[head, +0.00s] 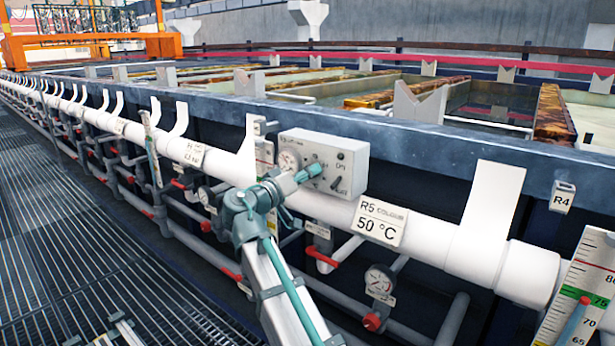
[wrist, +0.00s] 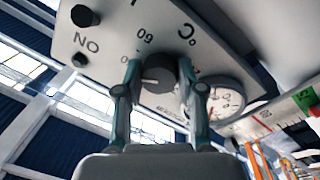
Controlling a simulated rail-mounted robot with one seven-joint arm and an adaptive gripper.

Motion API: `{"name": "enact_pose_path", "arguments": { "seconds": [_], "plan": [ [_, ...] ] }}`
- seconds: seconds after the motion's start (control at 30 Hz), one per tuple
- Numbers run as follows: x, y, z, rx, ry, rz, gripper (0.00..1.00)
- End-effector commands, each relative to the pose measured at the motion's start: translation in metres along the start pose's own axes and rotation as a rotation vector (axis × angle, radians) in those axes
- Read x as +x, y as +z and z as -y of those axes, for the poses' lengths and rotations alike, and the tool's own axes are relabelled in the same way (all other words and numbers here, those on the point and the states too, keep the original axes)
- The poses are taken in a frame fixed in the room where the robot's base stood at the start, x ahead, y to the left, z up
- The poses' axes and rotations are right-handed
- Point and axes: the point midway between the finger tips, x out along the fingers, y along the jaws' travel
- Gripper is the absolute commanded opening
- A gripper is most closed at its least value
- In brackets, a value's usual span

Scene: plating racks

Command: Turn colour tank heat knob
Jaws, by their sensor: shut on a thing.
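The grey control box (head: 350,160) is mounted above the white pipe, over a sign (head: 380,222) reading R5 COLOUR, 50 °C. My gripper (head: 313,170) reaches the left part of the box's front face in the head view and hides the heat knob there. In the wrist view, the dark round heat knob (wrist: 158,75) sits between the two teal fingers of my gripper (wrist: 160,70), which are closed on its sides. A scale with 60 and °C is printed around the knob on the box face (wrist: 120,40).
A round dial gauge (head: 289,160) is close beside my gripper; it also shows in the wrist view (wrist: 226,102). The long white pipe (head: 450,243) runs below, with valves and gauges. Grated walkway (head: 90,240) is clear at left.

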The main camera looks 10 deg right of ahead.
Motion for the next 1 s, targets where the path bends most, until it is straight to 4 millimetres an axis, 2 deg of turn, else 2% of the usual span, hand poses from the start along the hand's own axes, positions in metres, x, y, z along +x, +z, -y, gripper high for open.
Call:
{"name": "enact_pose_path", "arguments": {
  "seconds": [0.2, 0.23, 0.37, 0.77, 0.87, 1.0],
  "plan": [
    [0.0, 0.001, 0.0, -0.001, -0.001, 0.001, 0.04],
    [0.0, 0.001, 0.0, -0.001, -0.001, 0.001, 0.42],
    [0.0, 0.001, 0.0, -0.001, -0.001, 0.001, 0.63],
    [-0.004, 0.0, 0.0, -0.002, -0.001, -0.001, 0.64],
    [-0.013, 0.0, 0.0, -0.002, -0.002, -0.001, 0.64],
    [-0.036, 0.001, 0.0, -0.001, -0.004, -0.002, 0.64]
  ]
}}
